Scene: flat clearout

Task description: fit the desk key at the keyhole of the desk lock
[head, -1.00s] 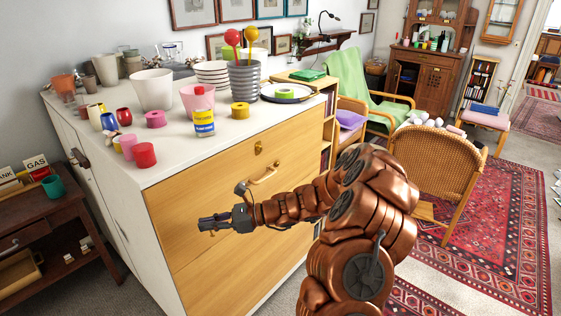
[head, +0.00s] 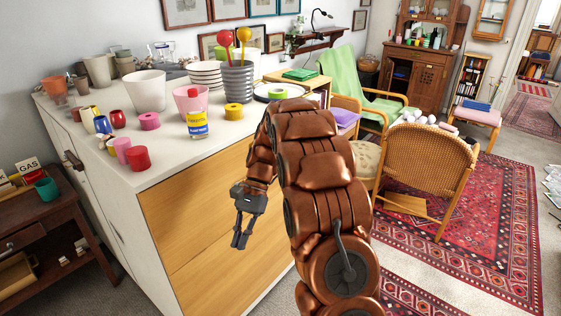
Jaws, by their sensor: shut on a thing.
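My gripper (head: 240,241) hangs in front of the wooden drawer front (head: 190,205) of the white cabinet, with its fingers pointing down. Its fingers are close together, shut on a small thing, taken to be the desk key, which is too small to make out. The desk lock and its keyhole are not visible now; my raised arm covers that part of the drawer front. The gripper is apart from the drawer front, as far as I can tell.
The white cabinet top (head: 165,172) carries cups, bowls, tape rolls, a yellow-labelled bottle (head: 197,122) and a grey pot (head: 237,88). A dark side table (head: 40,215) stands left. A wicker chair (head: 430,165) and a red rug (head: 490,220) lie right.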

